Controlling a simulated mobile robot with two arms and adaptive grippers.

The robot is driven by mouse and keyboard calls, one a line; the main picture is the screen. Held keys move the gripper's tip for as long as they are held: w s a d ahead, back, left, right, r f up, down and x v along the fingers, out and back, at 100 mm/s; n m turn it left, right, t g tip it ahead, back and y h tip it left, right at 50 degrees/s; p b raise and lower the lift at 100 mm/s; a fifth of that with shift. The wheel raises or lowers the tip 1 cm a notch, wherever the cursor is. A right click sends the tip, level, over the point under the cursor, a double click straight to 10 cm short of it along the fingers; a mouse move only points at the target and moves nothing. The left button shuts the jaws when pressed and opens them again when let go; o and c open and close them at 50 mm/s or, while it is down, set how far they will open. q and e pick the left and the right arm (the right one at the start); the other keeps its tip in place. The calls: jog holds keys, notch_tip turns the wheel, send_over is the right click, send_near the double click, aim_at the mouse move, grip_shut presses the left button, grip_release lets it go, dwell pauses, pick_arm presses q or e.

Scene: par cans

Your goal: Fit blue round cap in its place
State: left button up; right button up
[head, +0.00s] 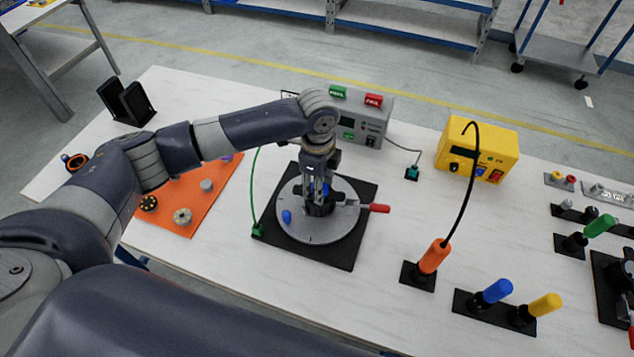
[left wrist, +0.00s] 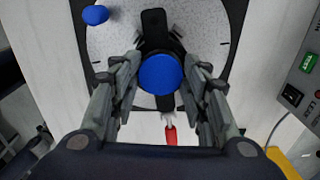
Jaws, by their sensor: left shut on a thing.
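The blue round cap (left wrist: 160,73) sits between the fingers of my left gripper (left wrist: 161,88) in the left wrist view. In the head view my left gripper (head: 319,192) points down over the middle of a round grey plate (head: 318,229), shut on the cap, which is mostly hidden there. Below the cap is a dark central piece (left wrist: 153,22) on the plate; whether the cap touches it I cannot tell. A small blue knob (head: 286,216) stands on the plate's left side. A red-handled lever (head: 379,208) sticks out to the right. My right gripper is not in view.
The plate rests on a black square base (head: 346,260). A grey box (head: 362,118) stands behind, a yellow box (head: 477,149) at back right. An orange mat (head: 203,210) with small parts lies left. Orange (head: 434,256), blue and yellow handles stand at right front.

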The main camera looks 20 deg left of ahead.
pick_arm(q)
jog(key=shift+s+f, duration=0.25)
jog(key=shift+f, duration=0.25)
jog(key=shift+c, duration=0.3)
jog(key=shift+f+p, duration=0.2)
jog(key=shift+p, duration=0.25)
jog(key=shift+o, duration=0.2)
jog(key=shift+d+f, duration=0.1)
jog(key=shift+c, duration=0.5)
jog(key=o, duration=0.9)
jog(key=shift+w, duration=0.25)
jog(key=shift+c, duration=0.2)
jog(key=shift+c, duration=1.3)
